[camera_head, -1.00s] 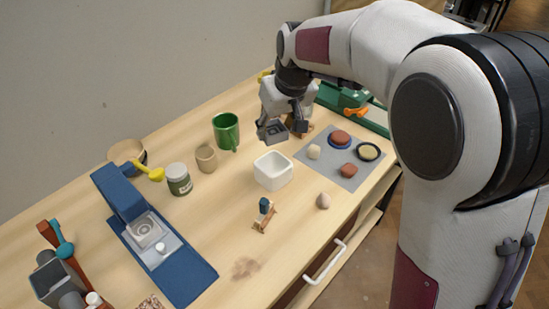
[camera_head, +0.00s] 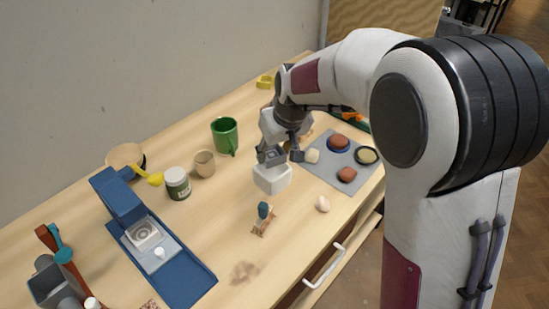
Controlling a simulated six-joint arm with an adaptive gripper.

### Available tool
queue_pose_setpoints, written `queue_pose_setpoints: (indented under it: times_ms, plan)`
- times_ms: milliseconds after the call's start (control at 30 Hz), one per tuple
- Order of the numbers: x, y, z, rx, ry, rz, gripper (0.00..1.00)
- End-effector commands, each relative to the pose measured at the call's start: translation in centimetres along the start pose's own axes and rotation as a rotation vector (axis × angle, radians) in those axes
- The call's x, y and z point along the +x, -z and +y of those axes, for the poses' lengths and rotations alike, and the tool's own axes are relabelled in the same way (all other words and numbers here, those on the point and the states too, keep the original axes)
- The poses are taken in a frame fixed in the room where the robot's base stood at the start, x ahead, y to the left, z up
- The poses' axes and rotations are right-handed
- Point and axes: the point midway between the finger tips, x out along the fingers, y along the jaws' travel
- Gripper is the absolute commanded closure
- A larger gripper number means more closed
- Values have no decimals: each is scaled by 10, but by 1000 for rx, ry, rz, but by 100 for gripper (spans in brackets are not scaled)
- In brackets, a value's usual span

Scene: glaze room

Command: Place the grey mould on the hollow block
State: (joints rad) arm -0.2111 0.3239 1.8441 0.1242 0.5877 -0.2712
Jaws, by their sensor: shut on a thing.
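My gripper (camera_head: 281,155) is shut on the grey mould (camera_head: 270,156), a small dark grey square dish. The hollow block (camera_head: 271,181) is white and stands on the wooden table, just below the mould in the picture. The mould and gripper cover most of the block's open top. I cannot tell whether the mould touches the block's rim or hangs just above it.
A green mug (camera_head: 224,136), a beige cup (camera_head: 204,164) and a lidded jar (camera_head: 177,183) stand to the left. A grey mat (camera_head: 330,181) with several round pieces lies to the right. A small blue-topped wooden item (camera_head: 263,217) and a pale egg-shaped thing (camera_head: 322,204) are in front.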

Motion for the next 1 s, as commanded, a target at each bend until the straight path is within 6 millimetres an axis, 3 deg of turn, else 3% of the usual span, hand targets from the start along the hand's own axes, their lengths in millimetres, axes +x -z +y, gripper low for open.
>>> queue_pose_setpoints:
  times_ms: [267, 767, 800, 867, 1000]
  plan:
    - [24, -10, 0, 0, 1, -1, 81]
    - [29, -12, 0, 0, 0, 0, 81]
    - [29, -12, 0, 0, 0, 0, 56]
    - [29, -12, 0, 0, 0, 0, 42]
    - [29, -12, 0, 0, 0, -1, 42]
